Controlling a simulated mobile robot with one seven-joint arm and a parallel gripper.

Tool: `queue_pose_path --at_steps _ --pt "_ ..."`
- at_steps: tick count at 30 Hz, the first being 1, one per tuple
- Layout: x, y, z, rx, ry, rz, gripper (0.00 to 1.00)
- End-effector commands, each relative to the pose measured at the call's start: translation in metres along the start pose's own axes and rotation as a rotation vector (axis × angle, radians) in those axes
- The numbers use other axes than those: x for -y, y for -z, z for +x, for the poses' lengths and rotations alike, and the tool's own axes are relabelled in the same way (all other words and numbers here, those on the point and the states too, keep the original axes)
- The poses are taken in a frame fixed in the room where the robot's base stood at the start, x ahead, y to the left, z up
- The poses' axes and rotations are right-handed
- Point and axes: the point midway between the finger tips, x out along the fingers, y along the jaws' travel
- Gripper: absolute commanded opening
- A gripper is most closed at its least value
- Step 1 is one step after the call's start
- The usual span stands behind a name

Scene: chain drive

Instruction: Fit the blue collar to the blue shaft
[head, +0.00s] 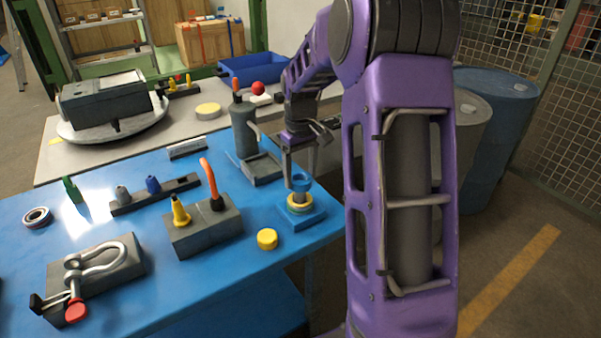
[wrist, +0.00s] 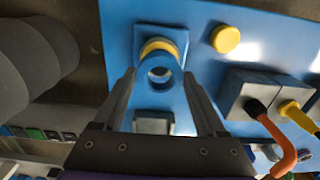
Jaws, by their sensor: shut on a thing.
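The blue collar (head: 301,184) is between the fingertips of my gripper (head: 301,172), which is shut on it. It shows as an open ring in the wrist view (wrist: 158,72), close to both fingertips. Below it is a square blue base (head: 316,214) near the table's right edge, with a yellow ring (head: 300,205) on it. In the wrist view the yellow ring (wrist: 158,45) is partly covered by the collar. I cannot make out the blue shaft as a separate part; I cannot tell whether the collar is around its top or just above it.
A yellow disc (head: 267,239) lies left of the base. A grey block (head: 204,229) with an orange handle and a yellow cone stands further left. A grey upright cylinder (head: 244,132) on a plate is behind.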

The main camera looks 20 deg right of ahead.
Motion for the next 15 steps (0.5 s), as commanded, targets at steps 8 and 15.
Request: queue_pose_path --at_steps 8,15 --pt "0.000 0.000 0.007 -0.001 0.000 0.000 0.00" --pt "0.000 0.000 0.013 -0.001 0.000 0.000 0.00"
